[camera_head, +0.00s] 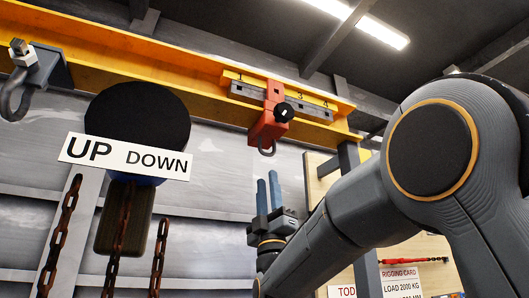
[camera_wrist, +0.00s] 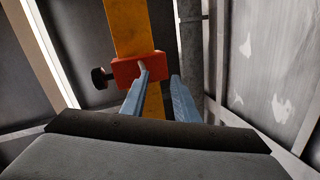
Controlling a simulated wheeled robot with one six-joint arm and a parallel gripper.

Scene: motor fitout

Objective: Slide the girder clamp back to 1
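The girder clamp (camera_head: 268,125) is a red block with a black knob (camera_head: 284,112) and a dark hook below it. It sits on the yellow girder (camera_head: 210,75), between the marks 1 and 3 of a grey numbered strip (camera_head: 248,90), and hides the mark there. My gripper (camera_head: 267,176) has blue fingers pointing up and is below the clamp, apart from it. In the wrist view, the red clamp (camera_wrist: 125,70) is beyond the fingertips (camera_wrist: 160,75), with the left finger overlapping it. A gap shows between the fingers, and nothing is seen held.
An UP/DOWN sign (camera_head: 125,157), a dark round hoist part (camera_head: 140,115) and rusty chains (camera_head: 117,245) hang at the left. Another hook (camera_head: 15,95) is at the girder's far left. A board with a rigging card (camera_head: 400,283) stands at lower right.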

